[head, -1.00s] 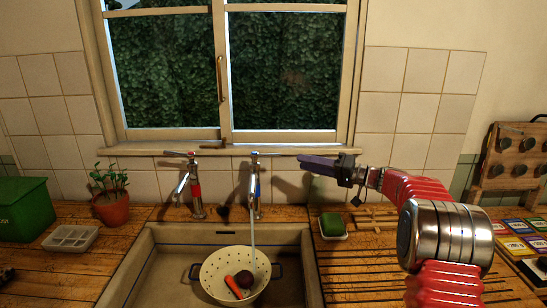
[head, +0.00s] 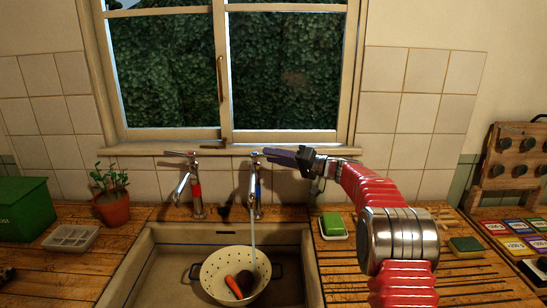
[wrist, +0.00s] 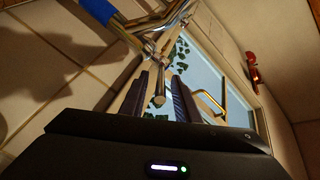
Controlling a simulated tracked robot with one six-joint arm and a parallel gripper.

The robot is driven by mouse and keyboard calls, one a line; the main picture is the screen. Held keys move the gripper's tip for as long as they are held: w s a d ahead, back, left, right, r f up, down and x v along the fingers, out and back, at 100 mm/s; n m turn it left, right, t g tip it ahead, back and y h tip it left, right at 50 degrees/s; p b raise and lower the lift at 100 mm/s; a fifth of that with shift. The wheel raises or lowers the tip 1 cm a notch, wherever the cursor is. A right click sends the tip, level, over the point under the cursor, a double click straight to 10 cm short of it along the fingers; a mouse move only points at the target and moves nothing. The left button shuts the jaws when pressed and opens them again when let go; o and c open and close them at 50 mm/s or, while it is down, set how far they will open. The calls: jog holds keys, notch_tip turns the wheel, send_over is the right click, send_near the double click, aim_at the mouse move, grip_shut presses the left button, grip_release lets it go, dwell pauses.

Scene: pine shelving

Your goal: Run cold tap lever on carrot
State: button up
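The cold tap (head: 257,185) has a blue band, and its lever (head: 262,153) points right toward my gripper. A stream of water (head: 253,232) runs from its spout into the colander (head: 212,274) in the sink. The orange carrot (head: 233,286) lies in the colander beside a dark round vegetable (head: 245,279). The stream appears to fall just right of the carrot; exact contact is unclear. My gripper (head: 282,156) is at the lever's right end. In the wrist view, the lever's end (wrist: 159,92) shows between the two parted fingers (wrist: 160,100), with gaps visible.
A red-banded tap (head: 196,188) stands left of the cold tap. A potted plant (head: 112,200) and white tray (head: 70,237) are on the left counter. A green block in a dish (head: 333,225) and a sponge (head: 466,246) are on the right. The window (head: 228,75) is behind.

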jog(key=shift+c, duration=0.4)
grip_shut()
